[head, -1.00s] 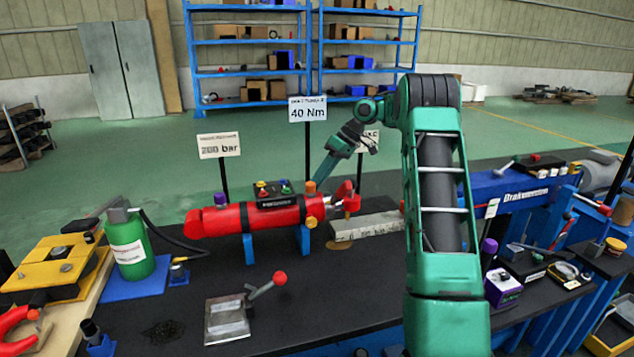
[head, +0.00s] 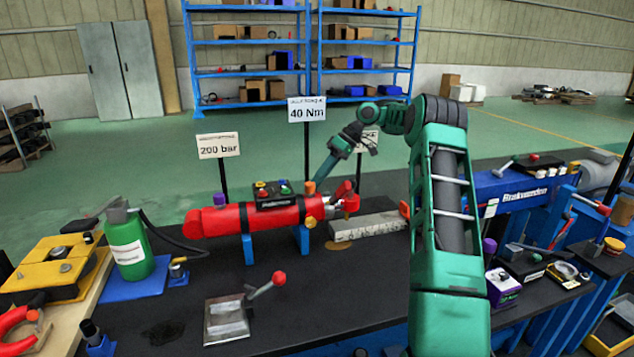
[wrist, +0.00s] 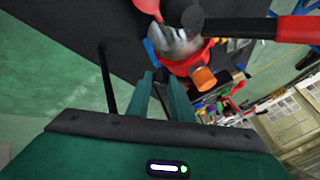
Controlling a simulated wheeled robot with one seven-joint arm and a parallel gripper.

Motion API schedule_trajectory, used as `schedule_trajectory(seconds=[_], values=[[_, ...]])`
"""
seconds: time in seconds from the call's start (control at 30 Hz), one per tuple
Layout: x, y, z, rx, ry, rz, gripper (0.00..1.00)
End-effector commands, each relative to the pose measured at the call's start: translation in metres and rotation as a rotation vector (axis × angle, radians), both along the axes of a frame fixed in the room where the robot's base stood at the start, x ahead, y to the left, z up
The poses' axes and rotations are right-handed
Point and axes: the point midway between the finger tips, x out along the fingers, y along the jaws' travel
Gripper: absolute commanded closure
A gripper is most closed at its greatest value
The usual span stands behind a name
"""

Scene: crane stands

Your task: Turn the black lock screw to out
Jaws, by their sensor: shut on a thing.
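The red cylinder (head: 255,217) lies on blue supports on the dark bench, with an orange cap (head: 310,187) and a red-handled part (head: 346,196) at its right end. My gripper (head: 320,180) reaches down to that end, just behind the orange cap. In the wrist view my gripper's fingers (wrist: 161,78) are close together beside the orange cap (wrist: 203,78), shut on a small dark thing that appears to be the black lock screw. The screw is mostly hidden by the fingers, and its turn position cannot be read.
A metal part with a black round end and red handle (wrist: 292,28) is close to my fingers in the wrist view. Signs on posts, including "40 Nm" (head: 307,109), stand behind the cylinder. A green bottle (head: 128,243) stands left.

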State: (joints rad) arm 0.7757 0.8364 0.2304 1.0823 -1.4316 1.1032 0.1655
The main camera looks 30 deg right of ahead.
Motion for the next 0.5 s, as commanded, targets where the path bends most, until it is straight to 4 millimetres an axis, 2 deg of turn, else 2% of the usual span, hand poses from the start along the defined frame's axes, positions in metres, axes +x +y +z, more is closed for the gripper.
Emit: schedule_trajectory(seconds=[0.07,0.1,0.13,0.5], values=[[0.0002,-0.0049,0.0006,-0.006,0.000,-0.010,1.00],[0.0002,-0.0050,0.0006,-0.006,0.000,-0.010,0.71],[0.0003,-0.0048,0.0006,-0.006,0.000,-0.010,0.64],[0.0002,-0.0022,0.0009,-0.002,0.000,-0.003,0.62]])
